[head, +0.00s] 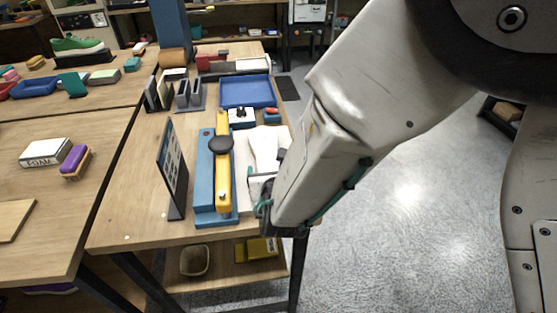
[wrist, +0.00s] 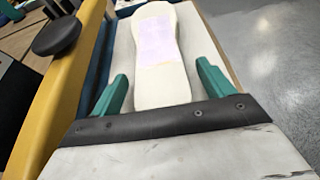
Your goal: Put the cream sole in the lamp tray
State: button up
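The cream sole (wrist: 163,88) lies flat on a pale grey surface (wrist: 122,60), with a pale lilac patch on its upper face. In the head view the sole (head: 264,146) is partly hidden by my arm. My gripper (wrist: 164,80) is open, its teal fingers on either side of the sole's near part, with gaps showing on both sides. In the head view my gripper (head: 262,192) is mostly hidden behind my arm. A blue tray (head: 246,92) lies farther back on the bench. I cannot tell which tray is the lamp tray.
Left of the sole is a blue base (head: 204,180) with a long yellow arm (head: 223,183) and black knob (head: 220,144); they stand close to my gripper. A dark upright panel (head: 172,172) stands farther left. Grey holders (head: 188,95) stand behind.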

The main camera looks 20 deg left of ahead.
jog(key=shift+s+r, duration=0.1)
jog(key=shift+r, duration=0.1)
jog(key=v, duration=1.1)
jog(key=w+d+r+m+t+h, duration=0.1)
jog(key=w+d+r+m+h, duration=0.35)
jog(key=d, duration=0.25)
jog(key=w+d+r+m+t+h, duration=0.25)
jog(key=w+d+m, duration=0.2)
jog(key=d, duration=0.25)
jog(key=s+d+r+m+g+h, duration=0.1)
jog(key=d+r+m+g+h, duration=0.25)
jog(key=d+m, duration=0.65)
jog(key=s+d+r+m+g+h, duration=0.1)
jog(key=d+r+m+g+h, duration=0.3)
jog(key=d, duration=0.9)
jog(key=s+d+m+g+y, duration=0.3)
jog(key=s+d+m+g, duration=0.3)
jog(key=s+m, duration=0.8)
jog(key=d+m, duration=0.1)
jog(key=d, duration=0.2)
jog(key=shift+o, duration=0.2)
jog(key=s+a+m+y, duration=0.1)
jog(key=s+m+y, duration=0.1)
jog(key=s+a+r+m+y, duration=0.1)
jog(key=s+a+m+y, duration=0.1)
jog(key=shift+r+y, duration=0.15)
jog(key=shift+y, duration=0.1)
